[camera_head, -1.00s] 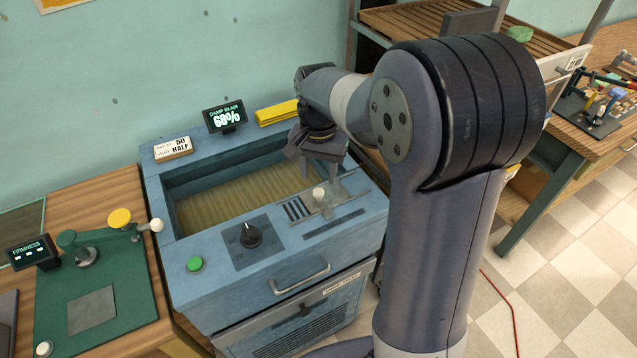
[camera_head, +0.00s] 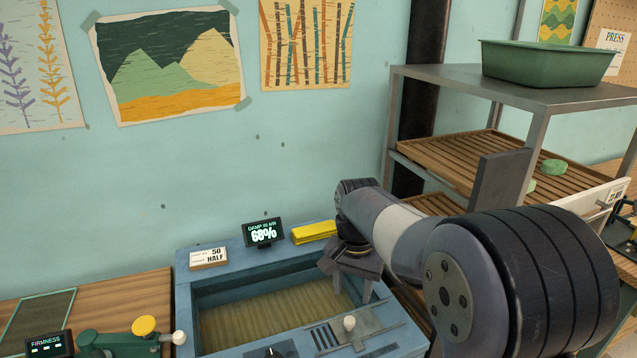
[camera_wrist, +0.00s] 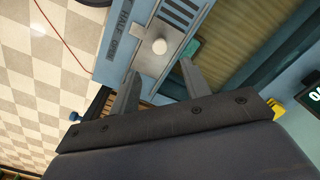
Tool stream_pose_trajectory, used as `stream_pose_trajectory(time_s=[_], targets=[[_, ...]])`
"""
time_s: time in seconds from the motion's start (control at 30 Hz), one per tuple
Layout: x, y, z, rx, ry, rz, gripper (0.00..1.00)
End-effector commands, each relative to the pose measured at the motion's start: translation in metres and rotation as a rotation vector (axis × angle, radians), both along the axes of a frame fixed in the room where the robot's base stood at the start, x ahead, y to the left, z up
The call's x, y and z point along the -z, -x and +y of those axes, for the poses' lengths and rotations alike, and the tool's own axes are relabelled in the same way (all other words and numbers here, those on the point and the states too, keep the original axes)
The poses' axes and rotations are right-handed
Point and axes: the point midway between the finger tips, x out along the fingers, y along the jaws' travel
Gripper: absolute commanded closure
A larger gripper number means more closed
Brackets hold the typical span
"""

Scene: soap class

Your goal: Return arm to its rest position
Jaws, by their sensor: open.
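My gripper (camera_head: 353,282) hangs over the right side of the blue cabinet (camera_head: 184,318), near a slide plate with a white knob (camera_head: 349,323). In the wrist view my gripper (camera_wrist: 158,88) is open with its two fingers apart and nothing between them. The white knob (camera_wrist: 159,46) shows just beyond the fingertips there; I cannot tell the exact gap. My arm reaches in from the lower right of the head view.
A display reading 68% (camera_head: 264,233), a card reading 50 HALF (camera_head: 208,258) and a yellow item (camera_head: 314,232) sit at the cabinet's back edge. A metal rack (camera_head: 541,98) stands right, with a green tub (camera_head: 547,64) on top. A green press (camera_head: 130,338) is left.

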Motion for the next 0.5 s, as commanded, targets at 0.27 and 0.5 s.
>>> stream_pose_trajectory(time_s=[0.27,0.5], targets=[[0.056,0.001,0.0,0.0,0.001,0.007,0.55],[0.087,-0.004,-0.013,0.005,0.0,-0.001,0.55]])
